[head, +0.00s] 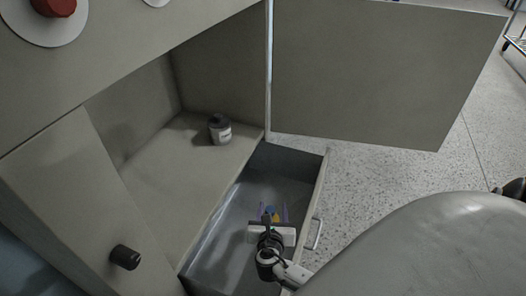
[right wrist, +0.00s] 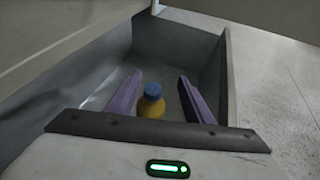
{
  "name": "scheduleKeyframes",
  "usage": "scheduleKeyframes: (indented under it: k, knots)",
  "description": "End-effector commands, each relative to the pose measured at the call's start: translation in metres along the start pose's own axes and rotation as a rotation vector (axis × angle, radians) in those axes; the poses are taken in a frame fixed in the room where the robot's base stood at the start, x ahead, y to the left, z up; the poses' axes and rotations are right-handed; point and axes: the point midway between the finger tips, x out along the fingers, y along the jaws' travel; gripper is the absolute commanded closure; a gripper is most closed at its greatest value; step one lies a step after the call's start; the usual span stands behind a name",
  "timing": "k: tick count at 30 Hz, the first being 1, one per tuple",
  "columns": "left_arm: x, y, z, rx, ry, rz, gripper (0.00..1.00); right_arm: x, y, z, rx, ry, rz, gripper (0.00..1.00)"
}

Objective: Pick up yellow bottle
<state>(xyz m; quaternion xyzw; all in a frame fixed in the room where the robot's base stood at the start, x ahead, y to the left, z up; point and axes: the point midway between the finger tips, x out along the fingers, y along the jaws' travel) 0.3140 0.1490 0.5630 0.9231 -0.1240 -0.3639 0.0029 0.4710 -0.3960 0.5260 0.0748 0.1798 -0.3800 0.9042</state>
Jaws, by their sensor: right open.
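The yellow bottle (right wrist: 151,106) with a blue cap stands in the open drawer (right wrist: 222,80), seen in the right wrist view. In the head view only a small part of the bottle (head: 272,213) shows past my right gripper. My right gripper (head: 272,211) is open, with its purple fingers reaching down into the drawer. In the right wrist view the two fingers (right wrist: 158,95) are on either side of the bottle, with gaps between them and it. The bottle's lower part is hidden by the gripper body. My left gripper is not in view.
A dark bottle with a pale label (head: 220,130) stands on the cabinet shelf (head: 175,165) above the drawer. An open cabinet door (head: 380,75) stands out at the upper right. The drawer front with its handle (head: 316,233) is close to my right gripper. Speckled floor (head: 400,175) lies beyond.

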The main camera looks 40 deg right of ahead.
Motion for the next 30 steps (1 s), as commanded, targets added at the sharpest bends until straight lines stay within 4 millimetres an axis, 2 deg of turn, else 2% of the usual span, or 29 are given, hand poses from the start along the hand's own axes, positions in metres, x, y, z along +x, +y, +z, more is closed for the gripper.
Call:
scheduleKeyframes:
  k: [1, 3, 12, 16, 20, 30]
  knots:
    - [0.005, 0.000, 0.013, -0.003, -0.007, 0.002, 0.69, 0.005, 0.000, -0.013, 0.001, 0.000, 0.000, 0.53]
    - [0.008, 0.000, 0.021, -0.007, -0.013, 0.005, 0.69, 0.008, 0.000, -0.020, 0.001, 0.000, 0.000, 0.53]
    - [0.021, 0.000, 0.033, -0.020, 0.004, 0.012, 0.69, 0.020, 0.000, -0.048, 0.002, 0.000, 0.000, 0.53]
    - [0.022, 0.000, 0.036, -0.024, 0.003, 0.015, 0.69, 0.025, 0.000, -0.050, 0.002, -0.001, -0.001, 0.53]
    - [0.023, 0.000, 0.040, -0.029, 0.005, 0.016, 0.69, 0.038, 0.001, -0.050, 0.002, -0.002, -0.002, 0.53]
    - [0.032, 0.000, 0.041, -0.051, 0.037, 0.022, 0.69, 0.085, 0.006, -0.050, 0.003, -0.002, -0.002, 0.53]
